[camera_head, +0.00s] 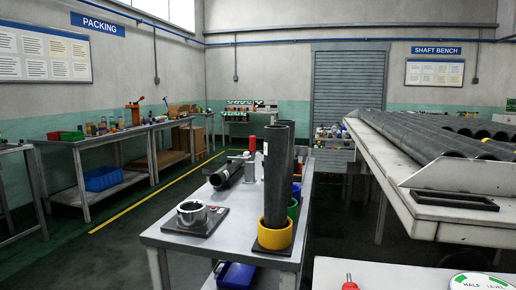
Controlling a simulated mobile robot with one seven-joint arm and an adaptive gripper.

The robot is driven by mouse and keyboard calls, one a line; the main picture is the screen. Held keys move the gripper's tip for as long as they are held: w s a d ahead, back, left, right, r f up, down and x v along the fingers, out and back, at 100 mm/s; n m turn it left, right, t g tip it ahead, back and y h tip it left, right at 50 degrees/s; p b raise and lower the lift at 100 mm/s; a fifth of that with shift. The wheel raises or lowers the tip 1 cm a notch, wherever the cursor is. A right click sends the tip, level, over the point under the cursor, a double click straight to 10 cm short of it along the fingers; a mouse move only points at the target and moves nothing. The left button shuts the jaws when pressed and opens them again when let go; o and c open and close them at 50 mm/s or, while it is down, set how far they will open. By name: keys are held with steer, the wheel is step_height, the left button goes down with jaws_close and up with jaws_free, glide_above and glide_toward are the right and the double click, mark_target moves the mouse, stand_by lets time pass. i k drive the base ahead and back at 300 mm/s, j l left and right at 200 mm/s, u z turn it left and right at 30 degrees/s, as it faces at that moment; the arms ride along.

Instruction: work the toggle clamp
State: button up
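A red-topped upright handle (252,146) stands on the middle metal table, just left of the tall black tubes and beside a short black tube lying down. It may be the toggle clamp's handle, but its base is partly hidden and too small to make out. Another red-tipped part (350,284) pokes up at the bottom edge, above a white surface; most of it is cut off, so I cannot tell what it is. My gripper is not in view.
On the middle table (168,235), a tall black tube (277,175) stands in a yellow cup (275,236) near a metal ring on a dark plate (193,215). A rack of long tubes (440,150) fills the right. The floor left of the table is clear.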

mark_target(253, 138)
steer(key=j, duration=1.5)
steer(key=i+j, duration=0.4)
steer(key=i+j+u, duration=0.1)
steer(key=i+j, duration=0.25)
steer(key=j, duration=0.25)
steer(key=i, duration=1.35)
